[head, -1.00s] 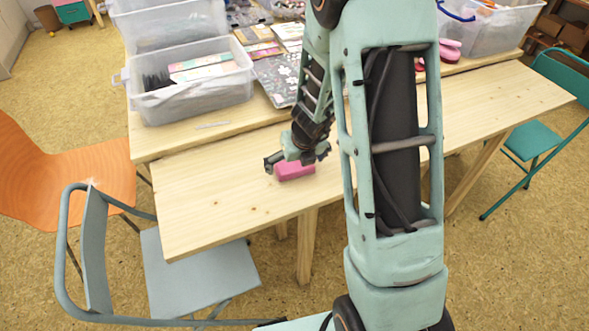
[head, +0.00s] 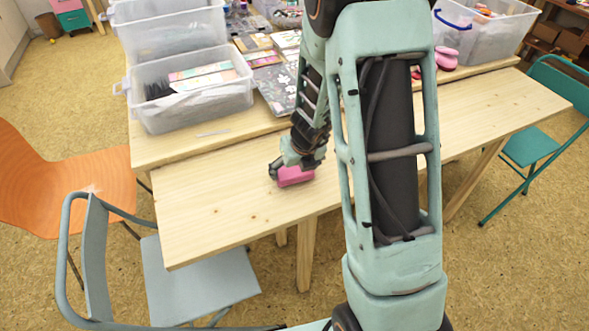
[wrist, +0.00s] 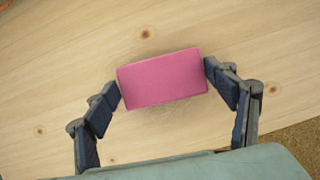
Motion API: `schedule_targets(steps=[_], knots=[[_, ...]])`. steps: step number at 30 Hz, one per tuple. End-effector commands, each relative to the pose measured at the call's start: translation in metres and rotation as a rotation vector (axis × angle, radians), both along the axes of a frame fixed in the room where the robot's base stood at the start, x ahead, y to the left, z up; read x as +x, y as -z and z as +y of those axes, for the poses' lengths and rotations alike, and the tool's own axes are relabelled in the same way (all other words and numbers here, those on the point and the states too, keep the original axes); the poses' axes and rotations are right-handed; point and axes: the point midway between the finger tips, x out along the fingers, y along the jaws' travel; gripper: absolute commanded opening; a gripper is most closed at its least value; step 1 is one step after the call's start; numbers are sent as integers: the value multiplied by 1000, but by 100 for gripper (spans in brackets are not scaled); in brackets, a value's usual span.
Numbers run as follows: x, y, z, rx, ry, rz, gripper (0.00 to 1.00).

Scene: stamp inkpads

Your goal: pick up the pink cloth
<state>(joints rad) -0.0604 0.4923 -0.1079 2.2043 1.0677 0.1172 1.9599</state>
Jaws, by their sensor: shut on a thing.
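The pink cloth (head: 295,177) is a small pink block-shaped piece on the light wooden table (head: 225,205), near its front edge. In the wrist view the pink cloth (wrist: 162,79) sits between the fingertips, a little tilted. My gripper (wrist: 163,86) is shut on it, with a dark finger at each short end. In the head view my gripper (head: 294,172) is over the cloth and partly hides it. I cannot tell whether the cloth touches the table or is slightly above it.
Clear plastic boxes (head: 185,112) stand at the back left, and another clear box (head: 480,35) at the back right. An orange chair (head: 60,185), a grey chair (head: 195,275) and a teal chair (head: 535,145) surround the table. The table's left part is bare.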

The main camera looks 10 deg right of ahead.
Motion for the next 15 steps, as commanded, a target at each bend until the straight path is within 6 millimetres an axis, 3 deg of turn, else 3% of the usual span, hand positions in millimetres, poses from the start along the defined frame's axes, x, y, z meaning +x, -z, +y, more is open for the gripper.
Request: schedule_targets(steps=[5,15], knots=[[1,-28,3,0,-3,-1,54],[19,-82,44,0,-6,0,54]])
